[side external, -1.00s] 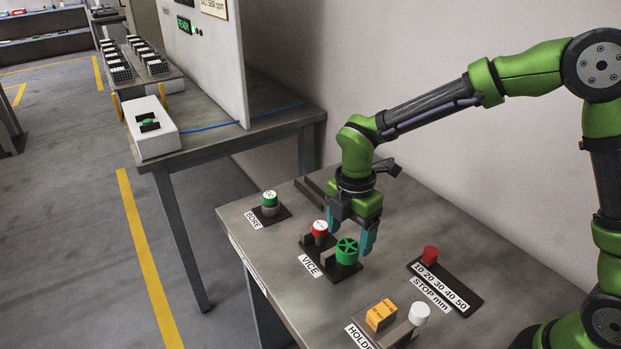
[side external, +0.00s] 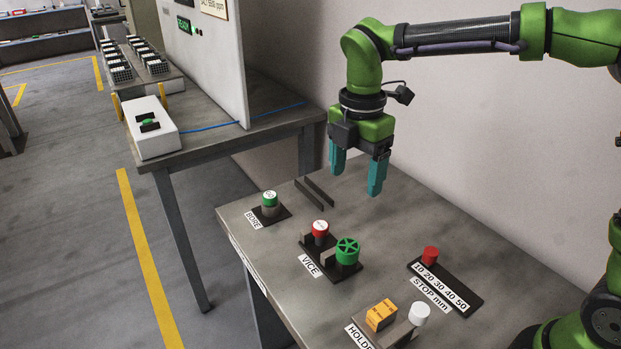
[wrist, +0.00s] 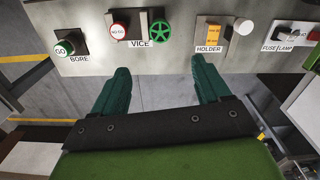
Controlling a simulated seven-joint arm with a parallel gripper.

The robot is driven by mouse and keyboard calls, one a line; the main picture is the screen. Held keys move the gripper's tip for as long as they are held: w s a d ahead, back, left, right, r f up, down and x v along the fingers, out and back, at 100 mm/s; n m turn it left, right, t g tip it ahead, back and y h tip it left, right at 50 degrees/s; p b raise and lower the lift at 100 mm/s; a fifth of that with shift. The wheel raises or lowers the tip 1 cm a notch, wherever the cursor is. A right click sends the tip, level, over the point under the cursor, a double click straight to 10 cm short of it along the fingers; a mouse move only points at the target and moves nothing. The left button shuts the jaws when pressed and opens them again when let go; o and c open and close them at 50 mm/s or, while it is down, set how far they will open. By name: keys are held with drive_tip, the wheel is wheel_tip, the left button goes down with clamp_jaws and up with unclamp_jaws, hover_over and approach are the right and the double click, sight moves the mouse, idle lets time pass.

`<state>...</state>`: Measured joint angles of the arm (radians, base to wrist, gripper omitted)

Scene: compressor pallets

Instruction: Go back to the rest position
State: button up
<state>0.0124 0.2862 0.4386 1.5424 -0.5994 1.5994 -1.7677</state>
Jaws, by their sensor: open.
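My gripper (side external: 357,180) is open and empty, with its teal fingers pointing down. In the side external view it hangs in the air above the back part of the grey table (side external: 420,220), clear of the controls. In the wrist view its two spread fingers (wrist: 158,78) show with nothing between them.
The table carries the green BORE knob (side external: 270,199), the red VICE knob (side external: 320,228), a green handwheel (side external: 347,250), a red STOP slider (side external: 430,254), an orange HOLDER block (side external: 381,314) and a white knob (side external: 419,313). A white wall panel stands behind left. The air around my gripper is free.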

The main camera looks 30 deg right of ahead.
drive_tip(key=s+d+m+t, duration=0.2)
drive_tip(key=s+m, duration=0.3)
drive_tip(key=m, duration=0.3)
drive_tip(key=s+d+r+m+t+y, duration=0.1)
drive_tip(key=s+d+m+t, duration=0.1)
drive_tip(key=s+d+m, duration=0.3)
drive_tip(key=s+d+m+t+y, duration=0.1)
drive_tip(key=s+d+m+t, duration=0.2)
drive_tip(key=m, duration=0.7)
drive_tip(key=shift+s+d+r+m, duration=0.15)
drive_tip(key=shift+s+d+m, duration=0.2)
drive_tip(key=shift+s, duration=0.95)
